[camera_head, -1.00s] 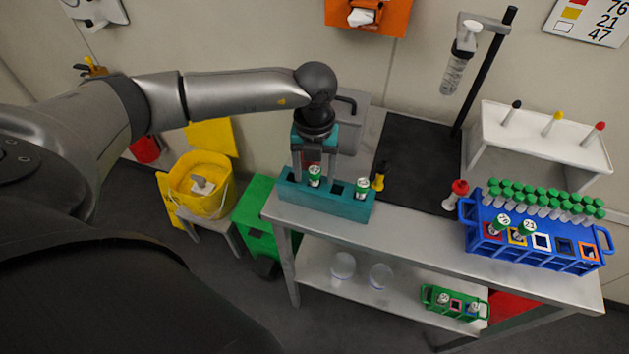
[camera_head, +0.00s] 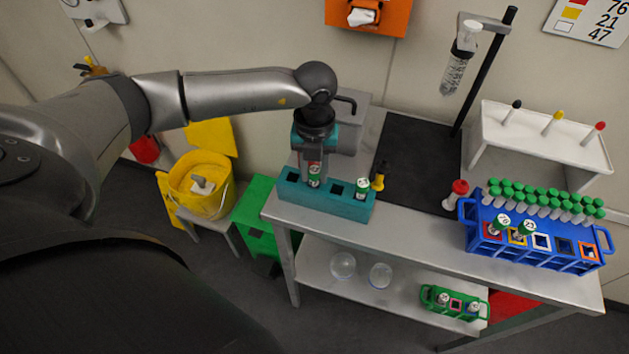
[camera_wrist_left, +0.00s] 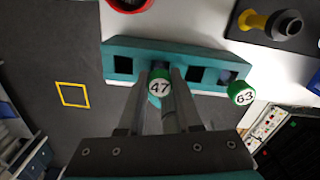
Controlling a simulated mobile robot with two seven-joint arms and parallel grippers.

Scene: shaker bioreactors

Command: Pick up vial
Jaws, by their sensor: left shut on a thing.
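A vial with a green cap marked 47 (camera_wrist_left: 160,88) is held between the two fingers of my left gripper (camera_head: 314,165). The same vial (camera_head: 314,182) shows in the head view above the left part of the teal rack (camera_head: 333,208); its lower end is hidden, so I cannot tell whether it is clear of its slot. My left gripper (camera_wrist_left: 160,97) is shut on it, pointing down. A second green-capped vial marked 63 (camera_wrist_left: 241,93) stands at the rack's right end; it also shows in the head view (camera_head: 362,186). My right gripper is not in view.

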